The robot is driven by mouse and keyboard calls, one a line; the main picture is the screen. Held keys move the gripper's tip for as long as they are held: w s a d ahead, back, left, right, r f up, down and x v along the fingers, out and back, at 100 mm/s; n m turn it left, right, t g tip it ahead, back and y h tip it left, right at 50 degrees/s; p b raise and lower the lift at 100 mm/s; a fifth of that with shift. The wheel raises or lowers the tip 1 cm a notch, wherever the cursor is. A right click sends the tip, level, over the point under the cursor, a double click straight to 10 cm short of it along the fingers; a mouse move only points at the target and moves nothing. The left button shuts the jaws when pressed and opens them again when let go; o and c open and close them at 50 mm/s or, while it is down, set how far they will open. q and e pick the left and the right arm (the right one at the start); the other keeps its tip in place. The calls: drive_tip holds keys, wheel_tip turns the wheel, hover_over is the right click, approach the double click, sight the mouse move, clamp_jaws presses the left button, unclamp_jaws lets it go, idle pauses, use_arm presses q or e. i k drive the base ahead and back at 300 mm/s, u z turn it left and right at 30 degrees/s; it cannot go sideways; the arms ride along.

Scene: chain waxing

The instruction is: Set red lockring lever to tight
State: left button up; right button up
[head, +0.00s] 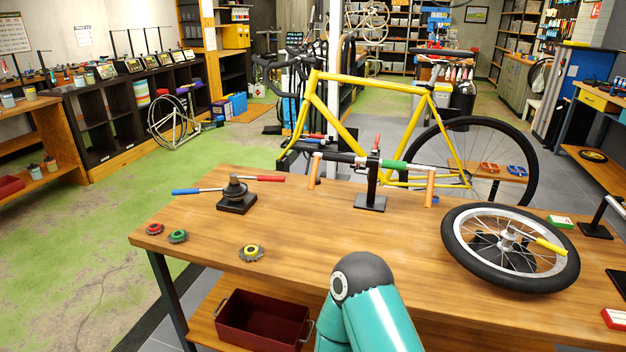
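A black lockring fixture (236,194) stands on the left part of the wooden workbench (330,262). A lever with a red handle (266,178) points right from its top. A lever with a blue handle (186,191) points left from the same fixture. Both lie about level; I cannot read any tight or loose marking. One teal arm of mine rises at the bottom middle, well to the right of and nearer than the fixture. Neither gripper shows in the head view.
Small cogs with red (154,229), green (178,236) and yellow (251,252) centres lie at the bench's left. A black stand (371,190) with coloured handles is at the back middle. A wheel (511,248) with a yellow lever lies right. A red bin (263,319) sits below.

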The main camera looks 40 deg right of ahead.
sight(233, 177)
drive_tip(key=u, duration=0.25)
drive_tip(key=i, duration=0.15)
drive_tip(key=z, duration=0.85)
drive_tip(key=k, duration=0.95)
drive_tip(key=z, duration=0.2)
drive_tip(key=i, duration=0.95)
drive_tip(key=u, duration=0.2)
drive_tip(key=k, duration=0.9)
drive_tip(key=z, duration=0.15)
drive_tip(key=i, duration=0.6)
